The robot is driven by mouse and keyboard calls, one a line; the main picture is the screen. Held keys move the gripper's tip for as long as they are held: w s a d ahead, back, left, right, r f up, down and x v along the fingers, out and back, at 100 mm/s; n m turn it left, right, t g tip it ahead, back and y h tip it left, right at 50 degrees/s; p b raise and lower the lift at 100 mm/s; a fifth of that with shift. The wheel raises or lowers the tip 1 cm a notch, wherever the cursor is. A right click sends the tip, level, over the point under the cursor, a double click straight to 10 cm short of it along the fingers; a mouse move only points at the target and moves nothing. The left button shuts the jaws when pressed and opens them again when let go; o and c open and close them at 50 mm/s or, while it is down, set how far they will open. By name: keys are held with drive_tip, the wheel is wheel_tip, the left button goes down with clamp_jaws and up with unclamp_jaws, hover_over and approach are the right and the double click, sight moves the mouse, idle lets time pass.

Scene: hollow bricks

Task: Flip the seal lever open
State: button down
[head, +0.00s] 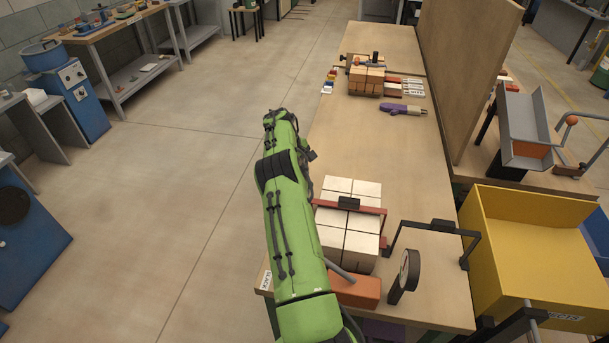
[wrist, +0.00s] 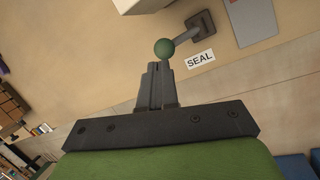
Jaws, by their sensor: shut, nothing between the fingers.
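The seal lever shows in the wrist view as a green ball knob (wrist: 164,48) on a short grey rod (wrist: 183,37). The rod runs up and right to a dark square base (wrist: 202,24) on a tan surface. A white label reading SEAL (wrist: 200,59) lies beside it. My gripper (wrist: 162,68) is shut and empty, its fingertips right by the lower side of the knob. I cannot tell whether they touch. In the head view my green arm covers this area, and I cannot make out the gripper or the knob.
In the head view, pale bricks (head: 330,240) stand under a red frame (head: 383,226) on the wooden bench (head: 395,165). An orange block (head: 355,291), a round dial (head: 404,276) and a yellow bin (head: 515,242) are nearby. Open floor (head: 170,190) lies left.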

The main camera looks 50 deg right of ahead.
drive_tip(key=p+v, duration=0.2)
drive_tip(key=v, duration=1.1)
drive_tip(key=shift+r, duration=0.15)
drive_tip(key=shift+a, duration=0.1)
